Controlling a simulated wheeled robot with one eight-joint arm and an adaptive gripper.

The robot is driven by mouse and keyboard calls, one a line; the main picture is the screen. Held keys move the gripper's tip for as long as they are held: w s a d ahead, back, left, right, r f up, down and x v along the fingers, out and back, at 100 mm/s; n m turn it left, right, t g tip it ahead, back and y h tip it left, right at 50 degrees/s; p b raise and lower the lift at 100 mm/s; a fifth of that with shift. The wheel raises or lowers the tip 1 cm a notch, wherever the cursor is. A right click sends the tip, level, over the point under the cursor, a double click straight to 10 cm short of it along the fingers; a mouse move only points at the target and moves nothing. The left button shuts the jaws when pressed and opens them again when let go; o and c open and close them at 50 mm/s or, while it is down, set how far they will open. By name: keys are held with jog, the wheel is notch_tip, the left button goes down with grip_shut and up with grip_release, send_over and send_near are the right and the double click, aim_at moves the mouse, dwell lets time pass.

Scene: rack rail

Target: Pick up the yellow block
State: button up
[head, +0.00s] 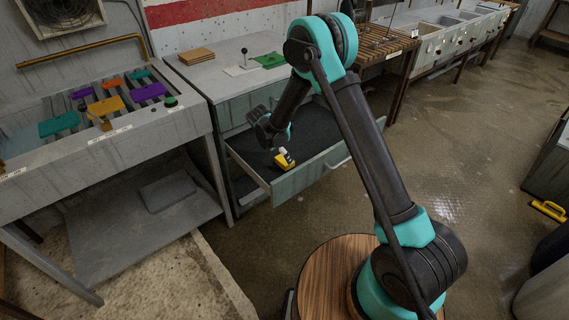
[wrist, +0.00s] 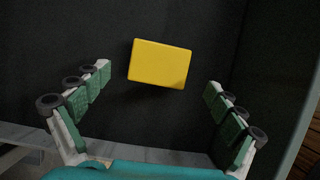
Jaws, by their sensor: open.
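The yellow block (wrist: 160,63) lies on the dark floor of an open drawer (head: 311,173). It is slightly tilted in the wrist view. My gripper (wrist: 158,82) is open, with one green-padded finger to the left of the block and one to the right. Both fingers are apart from it, and the block lies a little beyond the line between the tips. In the head view, my arm reaches over the drawer and a small yellow patch shows below its end, partly hidden by the gripper.
The drawer's side wall (wrist: 292,110) stands to the right in the wrist view. A counter (head: 222,78) with a brown board (head: 196,56) and a green sheet (head: 269,60) is above the drawer. A sorting bench (head: 100,150) with coloured pieces stands at left.

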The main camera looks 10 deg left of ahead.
aim_at(285, 162)
jog(key=x, duration=0.5)
jog(key=shift+w, duration=0.15)
jog(key=shift+c, duration=0.6)
jog(key=c, duration=1.2)
